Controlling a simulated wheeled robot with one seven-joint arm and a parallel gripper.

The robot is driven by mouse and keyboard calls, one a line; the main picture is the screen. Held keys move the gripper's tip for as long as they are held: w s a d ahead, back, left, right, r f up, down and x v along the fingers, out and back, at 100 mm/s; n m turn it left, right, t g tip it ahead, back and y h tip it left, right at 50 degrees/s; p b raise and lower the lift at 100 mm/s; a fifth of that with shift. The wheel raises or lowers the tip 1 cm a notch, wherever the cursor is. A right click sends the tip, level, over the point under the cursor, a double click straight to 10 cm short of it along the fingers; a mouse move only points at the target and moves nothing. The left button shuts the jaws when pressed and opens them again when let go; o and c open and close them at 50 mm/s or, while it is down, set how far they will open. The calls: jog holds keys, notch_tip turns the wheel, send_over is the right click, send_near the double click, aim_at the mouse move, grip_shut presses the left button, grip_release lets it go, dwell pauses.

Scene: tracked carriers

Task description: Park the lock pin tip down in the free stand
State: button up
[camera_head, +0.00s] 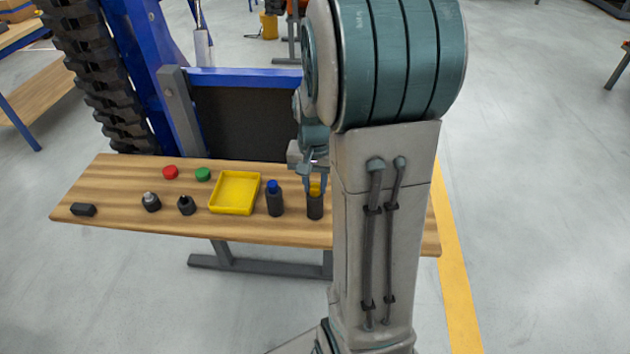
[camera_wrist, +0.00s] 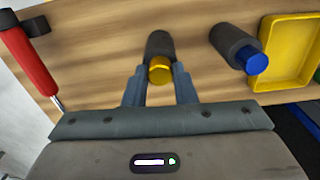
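Two dark upright cylinders stand side by side on the wooden bench. The right one (camera_head: 315,209) has a yellow-headed piece (camera_head: 315,189) at its top, and the left one (camera_head: 276,205) has a blue-headed piece (camera_head: 273,186). My gripper (camera_head: 315,182) points down over the right cylinder, its fingers on both sides of the yellow head with hardly any gap. In the wrist view the yellow head (camera_wrist: 160,71) sits between my fingertips, in line with its dark cylinder (camera_wrist: 159,44). The piece below the head is hidden. The pictures do not label which piece is the lock pin.
A yellow tray (camera_head: 235,193) lies left of the cylinders. Red (camera_head: 170,172) and green (camera_head: 203,174) caps, two small dark parts (camera_head: 151,202) and a black block (camera_head: 83,210) are further left. A red-handled tool (camera_wrist: 27,60) shows in the wrist view. My arm hides the bench's right part.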

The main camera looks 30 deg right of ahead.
jog(key=o, duration=0.4)
notch_tip(320, 180, up, 14)
jog(key=shift+f+p, duration=0.1)
jog(key=shift+p, duration=0.2)
dwell(0.5)
jog(key=s+a+f+n+t, duration=0.1)
jog(key=s+a+n, duration=0.1)
jog(key=s+a, duration=0.2)
jog(key=s+a+f+n+t, duration=0.1)
jog(key=s+a+n, duration=0.1)
jog(key=s+a, duration=0.2)
jog(key=s+a+f+n, duration=0.1)
jog(key=s+a+n, duration=0.2)
jog(key=s+a, duration=0.1)
jog(key=shift+f+t, duration=0.3)
jog(key=shift+t, duration=0.1)
